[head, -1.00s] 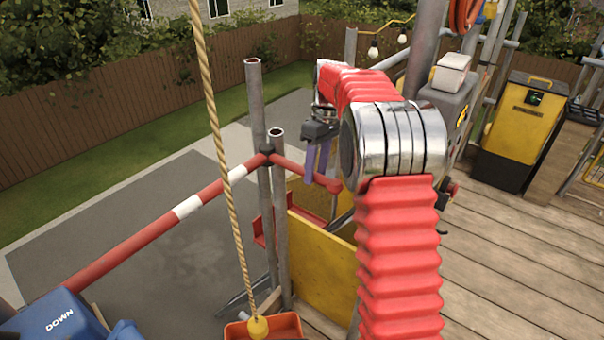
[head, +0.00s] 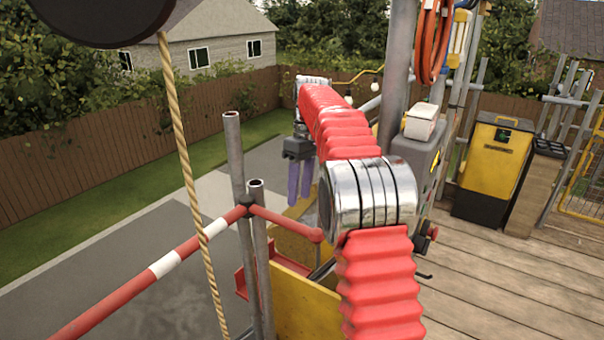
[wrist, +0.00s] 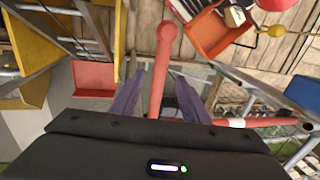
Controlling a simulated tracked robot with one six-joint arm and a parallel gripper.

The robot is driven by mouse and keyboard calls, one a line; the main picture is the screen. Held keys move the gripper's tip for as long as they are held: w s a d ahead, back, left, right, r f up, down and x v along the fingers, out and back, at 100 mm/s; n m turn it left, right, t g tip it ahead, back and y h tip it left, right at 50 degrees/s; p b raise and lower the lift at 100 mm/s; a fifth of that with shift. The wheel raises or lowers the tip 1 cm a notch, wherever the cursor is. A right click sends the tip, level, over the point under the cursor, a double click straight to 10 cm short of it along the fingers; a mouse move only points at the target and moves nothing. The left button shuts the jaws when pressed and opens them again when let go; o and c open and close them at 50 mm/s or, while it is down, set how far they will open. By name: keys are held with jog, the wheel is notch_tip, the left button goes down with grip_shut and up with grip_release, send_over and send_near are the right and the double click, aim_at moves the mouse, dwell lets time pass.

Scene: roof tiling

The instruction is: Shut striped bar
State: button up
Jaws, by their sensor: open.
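The striped bar (head: 165,264) is red with white bands. It runs from the lower left up to a grey post, and a short plain red arm (head: 285,222) with a rounded end continues to the right. My gripper (head: 299,200) has two purple fingers, apart and empty, pointing down just above and behind that red arm in the head view. In the wrist view, the red arm with its round knob (wrist: 168,32) shows in the gap between my fingers (wrist: 159,72), not gripped. A striped stretch (wrist: 245,122) shows at lower right there.
Grey posts (head: 240,170) stand at the bar's joint. A yellow panel (head: 300,305) and a red bracket (head: 242,283) are below. A rope (head: 190,180) hangs in front of the bar. An orange tray (wrist: 212,35) lies on the deck.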

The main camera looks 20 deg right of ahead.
jog(key=shift+w+d+r, duration=0.15)
jog(key=shift+d+r, duration=0.05)
jog(key=shift+r, duration=1.05)
jog(key=shift+w+d+r, duration=0.1)
jog(key=shift+d+r, duration=0.1)
jog(key=shift+r, duration=1)
